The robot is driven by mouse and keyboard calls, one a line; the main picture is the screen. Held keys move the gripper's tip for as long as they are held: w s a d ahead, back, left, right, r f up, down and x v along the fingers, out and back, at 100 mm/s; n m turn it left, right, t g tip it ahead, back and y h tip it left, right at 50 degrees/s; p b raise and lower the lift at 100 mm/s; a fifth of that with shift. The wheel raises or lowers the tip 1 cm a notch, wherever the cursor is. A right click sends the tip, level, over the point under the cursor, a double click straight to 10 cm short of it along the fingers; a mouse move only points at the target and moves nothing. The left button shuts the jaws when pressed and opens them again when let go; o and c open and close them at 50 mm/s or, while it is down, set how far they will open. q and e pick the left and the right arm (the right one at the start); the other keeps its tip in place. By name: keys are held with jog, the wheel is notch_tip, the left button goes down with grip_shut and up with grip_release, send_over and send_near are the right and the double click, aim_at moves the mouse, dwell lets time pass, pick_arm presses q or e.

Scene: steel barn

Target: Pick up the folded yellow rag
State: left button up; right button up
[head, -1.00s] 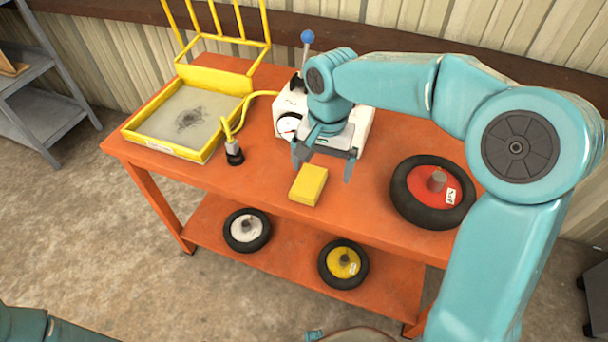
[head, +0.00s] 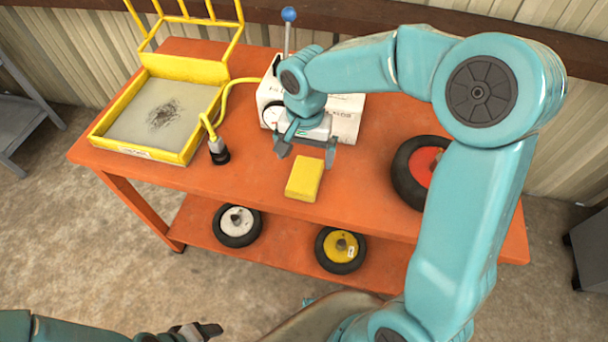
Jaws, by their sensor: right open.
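The folded yellow rag (head: 304,178) lies as a thick flat block on the orange workbench top (head: 250,200), close to its front edge. My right gripper (head: 306,155) is open and empty, pointing down just behind the rag. Its two fingers are spread about as wide as the rag, and I cannot tell their exact height above the bench. My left gripper (head: 208,330) shows at the bottom edge, low in front of the bench and far from the rag; its jaws are too small and partly cut off to read.
A white machine (head: 345,112) with a blue-knobbed lever stands behind my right gripper. A yellow-framed tray (head: 130,125) and a yellow hose with a dark nozzle (head: 218,152) are left. A red-hubbed wheel (head: 405,175) is right, partly behind my arm. White-hubbed (head: 237,225) and yellow-hubbed (head: 341,250) wheels sit on the lower shelf.

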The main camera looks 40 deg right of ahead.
aim_at(305, 172)
notch_tip(305, 172, down, 2)
jog(key=shift+a+f, duration=0.1)
jog(key=shift+a, duration=0.05)
jog(key=f, duration=0.5)
jog(key=shift+w+d+f, duration=0.15)
jog(key=shift+w+d, duration=0.05)
jog(key=shift+d, duration=0.1)
jog(key=c, duration=1.1)
